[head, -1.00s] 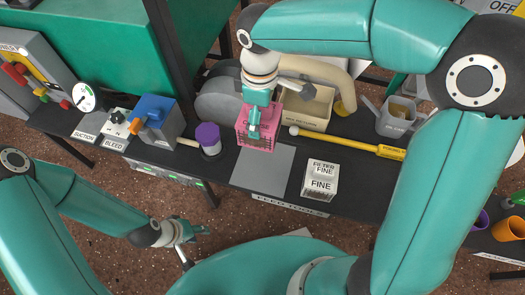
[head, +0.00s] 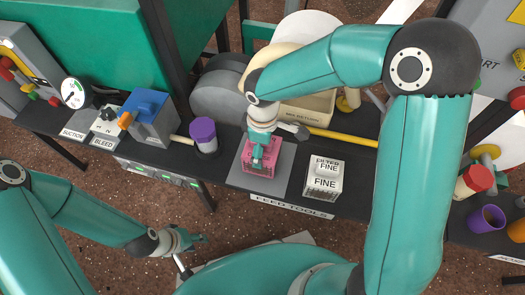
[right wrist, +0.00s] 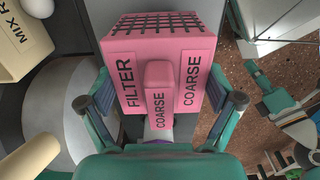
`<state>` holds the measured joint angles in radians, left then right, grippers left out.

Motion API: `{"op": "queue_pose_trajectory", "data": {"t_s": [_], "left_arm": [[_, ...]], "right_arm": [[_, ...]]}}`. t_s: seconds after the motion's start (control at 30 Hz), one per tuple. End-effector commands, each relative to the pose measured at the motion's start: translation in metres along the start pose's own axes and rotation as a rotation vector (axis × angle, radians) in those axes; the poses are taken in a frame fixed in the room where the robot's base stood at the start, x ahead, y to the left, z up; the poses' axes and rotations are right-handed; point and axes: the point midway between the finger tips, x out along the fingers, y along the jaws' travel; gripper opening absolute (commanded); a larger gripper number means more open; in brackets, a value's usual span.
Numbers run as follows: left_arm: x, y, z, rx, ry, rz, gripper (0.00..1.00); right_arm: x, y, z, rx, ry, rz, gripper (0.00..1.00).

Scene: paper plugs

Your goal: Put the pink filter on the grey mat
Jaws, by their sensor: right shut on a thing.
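The pink filter (head: 262,165), a box with a dark mesh face and "FILTER COARSE" labels, is in my right gripper (head: 264,148). In the right wrist view the filter (right wrist: 158,60) sits between my gripper's two fingers (right wrist: 160,105), with its pink handle toward me. The filter is over the grey mat (head: 284,170) in the head view and covers its middle. I cannot tell whether it touches the mat. My left gripper (head: 196,239) is low and left of centre, away from the table; its fingers are too small to judge.
A white "FILTER FINE" box (head: 324,179) stands right of the mat. A purple-topped cylinder (head: 203,136) stands to its left, with a blue box (head: 152,120) beyond. A cream bin (head: 305,108) and yellow rod (head: 345,138) lie behind. The black table's front edge is close.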

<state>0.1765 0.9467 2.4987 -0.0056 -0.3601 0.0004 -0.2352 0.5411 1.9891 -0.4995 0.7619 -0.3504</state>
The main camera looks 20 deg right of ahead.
Motion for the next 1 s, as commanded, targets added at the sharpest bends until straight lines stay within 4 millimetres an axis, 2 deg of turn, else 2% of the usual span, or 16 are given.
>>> {"op": "queue_pose_trajectory", "data": {"t_s": [0.03, 0.1, 0.47, 0.5, 0.53, 0.87, 1.0], "left_arm": [[0.0055, -0.002, 0.0, 0.0, 0.0, 0.0, 0.4], [0.0065, -0.0024, 0.0, 0.0, 0.0, 0.0, 0.4], [0.0079, -0.0029, 0.0, 0.0, 0.0, 0.0, 0.4], [0.0075, -0.0027, 0.0, 0.0, 0.0, 0.0, 0.4], [0.007, -0.0026, 0.0, 0.0, 0.0, 0.0, 0.4], [0.0067, -0.0024, 0.0, 0.0, 0.0, 0.0, 0.4], [0.0028, -0.001, 0.0, 0.0, 0.0, 0.0, 0.4]], "right_arm": [[0.0105, -0.0001, 0.0003, 0.0, -0.001, -0.001, 0.53], [0.0151, -0.0001, 0.0002, 0.001, 0.0, 0.0, 0.53], [0.0179, 0.0001, 0.0001, 0.001, 0.001, 0.0, 0.53], [0.0175, 0.0001, 0.0002, 0.001, 0.001, 0.0, 0.94], [0.017, 0.0001, 0.0002, 0.001, 0.001, 0.0, 0.99], [0.0165, 0.0001, 0.0, 0.001, 0.001, 0.0, 1.0], [0.0096, 0.0004, -0.0004, 0.001, 0.002, 0.002, 1.0]]}}
